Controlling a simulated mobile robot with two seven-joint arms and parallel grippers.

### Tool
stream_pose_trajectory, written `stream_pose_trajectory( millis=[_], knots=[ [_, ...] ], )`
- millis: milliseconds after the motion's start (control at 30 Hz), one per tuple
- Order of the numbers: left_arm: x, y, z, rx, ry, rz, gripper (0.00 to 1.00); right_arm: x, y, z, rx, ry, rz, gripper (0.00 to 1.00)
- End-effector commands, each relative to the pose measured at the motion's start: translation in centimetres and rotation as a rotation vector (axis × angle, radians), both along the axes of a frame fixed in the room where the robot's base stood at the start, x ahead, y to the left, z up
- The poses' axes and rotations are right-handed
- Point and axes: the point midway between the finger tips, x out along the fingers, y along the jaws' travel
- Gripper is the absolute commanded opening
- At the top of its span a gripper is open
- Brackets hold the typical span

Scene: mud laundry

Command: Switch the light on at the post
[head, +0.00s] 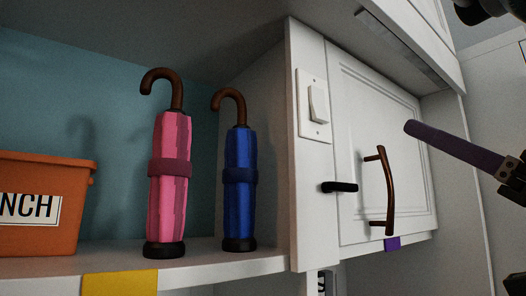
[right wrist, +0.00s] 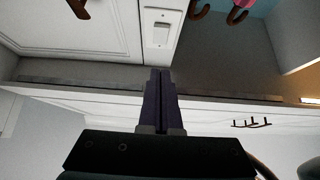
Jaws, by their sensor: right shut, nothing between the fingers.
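In the right wrist view the switch (right wrist: 161,30) is upper middle, beyond the fingertips. My right gripper (head: 408,127) comes in from the right in the head view, its purple fingers shut and empty, pointing at the post. It is apart from the switch, to its right and slightly lower. In the wrist view its fingers (right wrist: 161,72) are together. My left gripper is not in view.
A cabinet door (head: 400,150) with a brown handle (head: 388,190) is right of the post. A dark knob (head: 339,187) juts out below the switch. Pink (head: 169,170) and blue (head: 239,185) umbrellas and an orange bin (head: 40,240) stand on the left shelf.

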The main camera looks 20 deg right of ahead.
Motion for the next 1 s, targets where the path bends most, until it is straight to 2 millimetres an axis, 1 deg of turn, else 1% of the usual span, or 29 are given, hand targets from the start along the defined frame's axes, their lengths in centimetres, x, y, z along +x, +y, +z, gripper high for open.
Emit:
stream_pose_trajectory(
  millis=[300,467,567,700,900,933,967,1000],
  knots=[
    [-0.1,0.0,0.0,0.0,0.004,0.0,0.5,0.0,0.0,0.1,0.0,-0.001,0.0,0.0],
    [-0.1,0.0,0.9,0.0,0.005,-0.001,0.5,0.8,0.2,1.0,0.002,-0.002,0.001,0.0],
    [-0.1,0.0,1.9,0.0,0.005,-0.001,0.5,1.9,0.6,2.3,0.002,-0.004,0.001,0.0],
    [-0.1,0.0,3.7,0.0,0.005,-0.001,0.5,4.0,1.4,4.3,0.002,-0.004,0.001,0.0],
    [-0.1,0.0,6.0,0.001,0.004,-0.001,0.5,7.3,2.5,6.8,0.002,-0.003,-0.001,0.0],
    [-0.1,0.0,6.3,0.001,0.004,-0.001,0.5,7.7,2.7,7.1,0.002,-0.003,0.001,0.0],
    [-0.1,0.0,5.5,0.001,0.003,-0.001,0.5,8.2,2.8,6.3,0.003,-0.001,0.0,0.0],
    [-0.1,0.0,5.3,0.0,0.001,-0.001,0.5,8.8,3.0,6.0,0.003,-0.001,0.0,0.0]
  ],
)
